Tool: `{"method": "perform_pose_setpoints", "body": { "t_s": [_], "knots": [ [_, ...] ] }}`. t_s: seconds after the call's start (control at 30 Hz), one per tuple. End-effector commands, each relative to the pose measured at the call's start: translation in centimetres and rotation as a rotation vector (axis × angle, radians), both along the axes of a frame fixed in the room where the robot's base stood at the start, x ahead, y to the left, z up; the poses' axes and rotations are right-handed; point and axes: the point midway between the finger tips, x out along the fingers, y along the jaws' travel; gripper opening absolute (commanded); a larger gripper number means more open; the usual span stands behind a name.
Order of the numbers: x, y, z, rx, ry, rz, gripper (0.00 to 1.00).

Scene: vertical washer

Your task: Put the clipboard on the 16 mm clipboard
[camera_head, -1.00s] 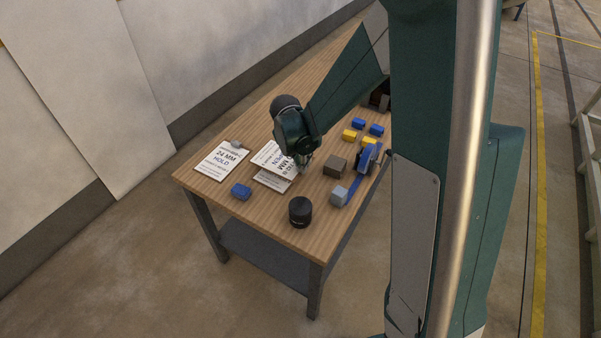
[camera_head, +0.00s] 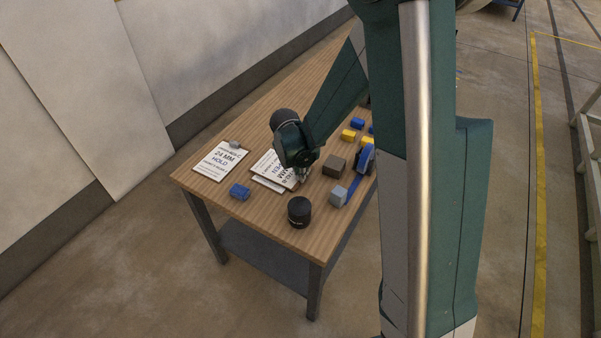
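My gripper (camera_head: 302,176) is over the middle of the table, with its fingertips at the right edge of a white clipboard (camera_head: 272,164). It appears shut on that edge, though the fingertips are small and partly hidden. The clipboard's print reads upside down. It lies over a second clipboard (camera_head: 267,185), which shows only as a strip along the lower left side, so its label is hidden. The two look nearly parallel and very close; I cannot tell whether they touch. A separate clipboard marked 24 MM HOLD (camera_head: 220,160) lies flat to the left.
A blue block (camera_head: 240,191), a black cylinder (camera_head: 299,212), a grey-blue block (camera_head: 338,196) and a brown block (camera_head: 334,166) stand around the clipboards. A blue tool-like item (camera_head: 365,160) and yellow (camera_head: 348,135) and blue blocks are at the right. The wooden table (camera_head: 270,228) has bare room in front.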

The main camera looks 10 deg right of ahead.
Motion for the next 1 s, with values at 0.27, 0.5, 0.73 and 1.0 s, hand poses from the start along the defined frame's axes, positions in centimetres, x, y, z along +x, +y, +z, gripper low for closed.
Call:
{"method": "perform_pose_setpoints", "body": {
  "t_s": [0.27, 0.5, 0.73, 1.0],
  "knots": [
    [0.01, 0.00, -0.19, 0.000, 0.000, 0.000, 0.00],
    [0.01, 0.00, -0.50, 0.000, 0.000, 0.000, 0.16],
    [0.01, -0.01, -0.44, 0.000, 0.000, 0.000, 0.28],
    [0.01, 0.00, -0.32, 0.000, 0.000, 0.000, 0.28]
  ]
}}
